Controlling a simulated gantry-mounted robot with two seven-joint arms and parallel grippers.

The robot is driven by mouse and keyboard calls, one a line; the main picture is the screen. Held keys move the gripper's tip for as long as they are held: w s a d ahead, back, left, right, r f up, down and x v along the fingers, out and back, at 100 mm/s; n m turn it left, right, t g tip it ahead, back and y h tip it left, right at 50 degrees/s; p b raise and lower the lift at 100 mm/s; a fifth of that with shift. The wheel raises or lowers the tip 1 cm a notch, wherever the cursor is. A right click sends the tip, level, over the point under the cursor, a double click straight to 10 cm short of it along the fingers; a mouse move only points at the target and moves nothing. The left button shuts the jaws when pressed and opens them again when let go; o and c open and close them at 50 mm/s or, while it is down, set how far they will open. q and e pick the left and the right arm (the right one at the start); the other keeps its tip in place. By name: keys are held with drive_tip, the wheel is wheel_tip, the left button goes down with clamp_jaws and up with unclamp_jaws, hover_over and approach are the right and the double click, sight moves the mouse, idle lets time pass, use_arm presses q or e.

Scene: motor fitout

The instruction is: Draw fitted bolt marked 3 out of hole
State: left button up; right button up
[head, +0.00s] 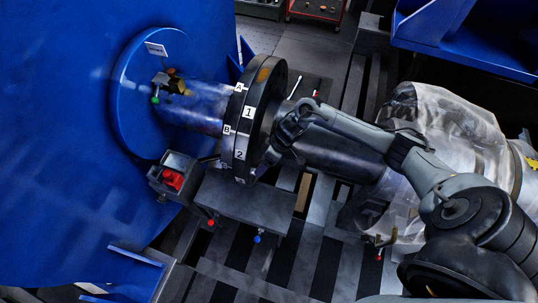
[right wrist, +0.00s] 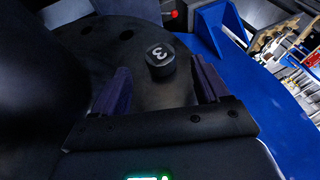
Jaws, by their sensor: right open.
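The bolt marked 3 (right wrist: 160,62) has a dark round head with a white 3, and it stands out from the dark flange face (right wrist: 168,95). My right gripper (right wrist: 160,75) is open, with one finger on each side of the bolt head and a gap showing at both sides. In the head view the dark flange pair (head: 243,115) carries white labels A, B, 1 and 2. My right arm comes in from the right and its gripper (head: 280,148) is at the flange's right face, where the bolt is hidden. My left gripper is not in view.
A blue housing (head: 60,130) fills the left. A small box with a red part (head: 172,179) is below the shaft (head: 195,108). A grey plate (head: 240,205) lies below the flange. A plastic-wrapped machine (head: 420,115) stands at right. Dark holes (right wrist: 127,35) show in the flange.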

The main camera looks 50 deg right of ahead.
drive_tip(key=shift+x, duration=2.4)
clamp_jaws()
drive_tip(key=shift+r, duration=0.1)
